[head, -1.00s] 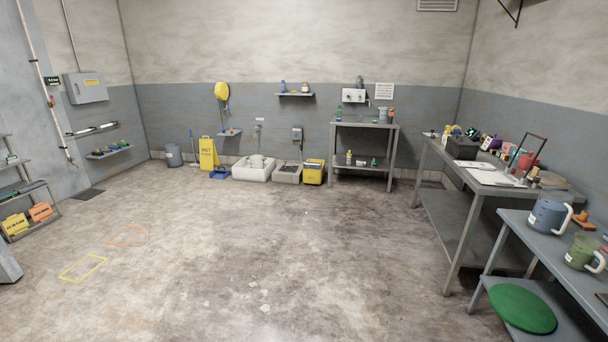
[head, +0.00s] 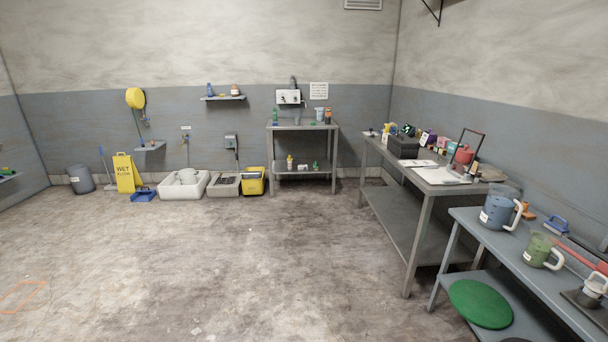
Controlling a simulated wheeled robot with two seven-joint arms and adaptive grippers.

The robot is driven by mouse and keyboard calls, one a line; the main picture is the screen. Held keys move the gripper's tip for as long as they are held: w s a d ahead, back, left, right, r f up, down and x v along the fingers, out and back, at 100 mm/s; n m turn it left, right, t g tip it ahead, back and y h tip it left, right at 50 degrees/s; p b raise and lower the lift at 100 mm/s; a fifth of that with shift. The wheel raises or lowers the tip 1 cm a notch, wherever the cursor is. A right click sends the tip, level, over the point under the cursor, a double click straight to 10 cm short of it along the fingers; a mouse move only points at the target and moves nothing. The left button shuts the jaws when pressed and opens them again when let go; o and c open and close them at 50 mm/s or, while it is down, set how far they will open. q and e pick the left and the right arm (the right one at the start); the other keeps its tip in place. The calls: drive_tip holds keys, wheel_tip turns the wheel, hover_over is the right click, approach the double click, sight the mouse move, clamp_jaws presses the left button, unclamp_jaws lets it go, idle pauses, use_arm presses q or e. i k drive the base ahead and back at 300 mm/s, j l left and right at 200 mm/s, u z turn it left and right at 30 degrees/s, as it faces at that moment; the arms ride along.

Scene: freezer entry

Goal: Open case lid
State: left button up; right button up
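A dark box-shaped case (head: 404,147) stands on the far part of the long grey table (head: 425,178) along the right wall. It looks shut, but it is too small in the head view to make out its lid clearly. Neither of my grippers shows in the head view.
A nearer grey table (head: 490,235) at the lower right holds a blue jug (head: 497,212) and a green jug (head: 538,250). A green round pad (head: 480,303) lies on its lower shelf. A yellow wet-floor sign (head: 127,172) stands at the back left. The middle floor is clear.

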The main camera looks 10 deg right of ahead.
sight(401, 142)
drive_tip(key=i+z, duration=0.45)
drive_tip(key=i, duration=0.35)
drive_tip(key=i+j+z, duration=0.1)
drive_tip(key=i+z, duration=0.4)
drive_tip(key=i, duration=0.3)
drive_tip(key=i+z, duration=0.2)
drive_tip(key=i, duration=0.3)
drive_tip(key=i+z, duration=0.2)
drive_tip(key=i, duration=0.35)
drive_tip(key=i+j+z, duration=0.2)
drive_tip(key=i, duration=0.3)
drive_tip(key=i+j+z, duration=0.2)
drive_tip(key=i, duration=0.3)
